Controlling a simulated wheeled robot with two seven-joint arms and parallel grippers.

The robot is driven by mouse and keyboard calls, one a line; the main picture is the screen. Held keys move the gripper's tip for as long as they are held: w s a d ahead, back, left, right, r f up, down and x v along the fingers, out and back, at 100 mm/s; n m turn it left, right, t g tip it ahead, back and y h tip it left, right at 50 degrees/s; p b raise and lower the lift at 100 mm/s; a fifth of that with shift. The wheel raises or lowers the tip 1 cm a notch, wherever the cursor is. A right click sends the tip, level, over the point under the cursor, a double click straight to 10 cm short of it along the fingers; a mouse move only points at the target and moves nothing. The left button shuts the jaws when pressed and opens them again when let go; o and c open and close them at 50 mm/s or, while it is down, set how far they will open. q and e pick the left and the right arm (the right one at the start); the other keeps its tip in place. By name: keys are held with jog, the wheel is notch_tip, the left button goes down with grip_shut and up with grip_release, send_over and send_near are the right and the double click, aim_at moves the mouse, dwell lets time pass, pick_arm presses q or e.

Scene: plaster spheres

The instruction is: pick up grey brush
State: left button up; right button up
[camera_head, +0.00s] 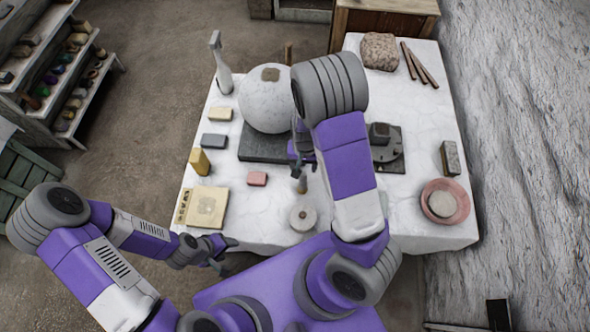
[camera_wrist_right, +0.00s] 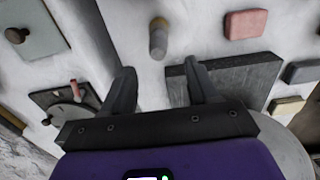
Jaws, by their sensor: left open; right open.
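A short upright peg-like piece (camera_head: 301,184), grey with a tan end, stands on the white table; it also shows in the right wrist view (camera_wrist_right: 158,42). It may be the grey brush, but I cannot tell for sure. My right gripper (camera_head: 302,158) is open and empty, just behind this piece. In the right wrist view the gripper's fingers (camera_wrist_right: 160,88) are apart, and the piece stands beyond them, untouched. My left gripper (camera_head: 222,258) is open and low by the table's front left edge.
A big plaster sphere (camera_head: 266,105) sits on a dark slab (camera_wrist_right: 240,82) behind my right gripper. A pink block (camera_head: 257,179), a round disc (camera_head: 303,217) and a turntable (camera_wrist_right: 72,108) are close. A knobbed plate (camera_wrist_right: 32,28) lies under my right arm.

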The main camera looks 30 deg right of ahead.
aim_at(303, 174)
notch_tip(303, 174, down, 2)
jog(key=shift+b, duration=0.45)
jog(key=shift+s+f+b, duration=0.35)
jog(key=shift+f, duration=0.25)
notch_tip(303, 174, down, 4)
jog(key=shift+s+a+f+b, duration=0.1)
jog(key=shift+a+f+b, duration=0.05)
jog(key=shift+b, duration=0.95)
jog(key=shift+c, duration=0.5)
grip_shut()
